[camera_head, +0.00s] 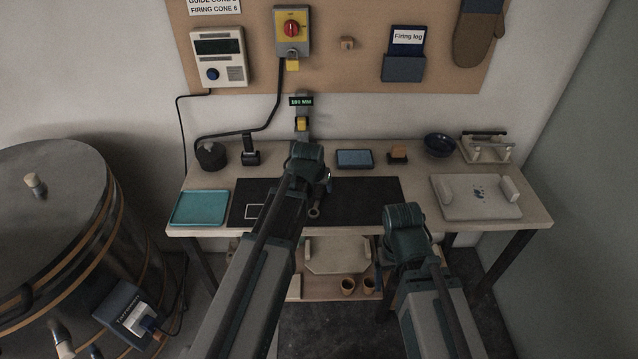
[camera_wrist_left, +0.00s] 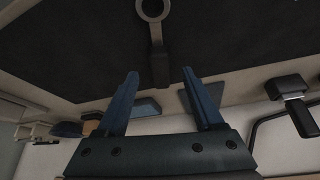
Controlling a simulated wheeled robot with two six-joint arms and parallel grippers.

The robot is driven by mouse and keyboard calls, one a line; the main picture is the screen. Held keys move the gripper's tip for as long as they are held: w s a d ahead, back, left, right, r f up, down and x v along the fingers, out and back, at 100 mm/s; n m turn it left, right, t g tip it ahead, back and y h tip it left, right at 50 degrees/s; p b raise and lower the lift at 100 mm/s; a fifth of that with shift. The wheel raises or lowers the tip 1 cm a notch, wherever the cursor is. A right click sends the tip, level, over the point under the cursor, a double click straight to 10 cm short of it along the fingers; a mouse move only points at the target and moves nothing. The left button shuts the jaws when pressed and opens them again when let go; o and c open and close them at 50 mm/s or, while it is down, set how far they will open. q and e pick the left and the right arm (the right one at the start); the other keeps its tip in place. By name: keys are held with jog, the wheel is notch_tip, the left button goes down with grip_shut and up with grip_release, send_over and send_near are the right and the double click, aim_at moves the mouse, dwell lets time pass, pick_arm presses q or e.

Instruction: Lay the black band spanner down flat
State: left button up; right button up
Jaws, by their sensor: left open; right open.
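The black band spanner (camera_wrist_left: 155,38) appears to lie on the dark mat (camera_wrist_left: 75,45) in the left wrist view. Its ring end points toward the top of that view, and its dark banded part is nearest my left gripper (camera_wrist_left: 160,72). In the head view the spanner's ring end (camera_head: 314,212) shows on the mat (camera_head: 365,195), and my left wrist (camera_head: 307,157) hides part of the rest. My right gripper (camera_head: 405,218) is near the table's front edge; its fingers are hidden.
A teal tray (camera_head: 199,208) is left of the mat, and a pale board (camera_head: 470,205) is right of it. A black stand (camera_head: 250,152), a blue box (camera_head: 355,159), a wooden block (camera_head: 398,153) and a bowl (camera_head: 439,144) line the back. The mat's right part is clear.

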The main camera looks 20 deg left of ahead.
pick_arm(q)
jog(key=p+v, duration=0.8)
jog(key=v, duration=0.2)
dwell(0.4)
jog(key=s+d+f+m+g, duration=0.1)
jog(key=s+d+m+g, duration=0.1)
jog(key=s+d, duration=0.4)
jog(key=s+d+f+m+g+y, duration=0.1)
jog(key=s+d+m+g, duration=0.1)
jog(key=s+d, duration=0.5)
jog(key=s+g, duration=0.1)
jog(key=s, duration=0.5)
jog(key=shift+s+g, duration=0.2)
jog(key=shift+g, duration=0.2)
jog(key=shift+f, duration=0.1)
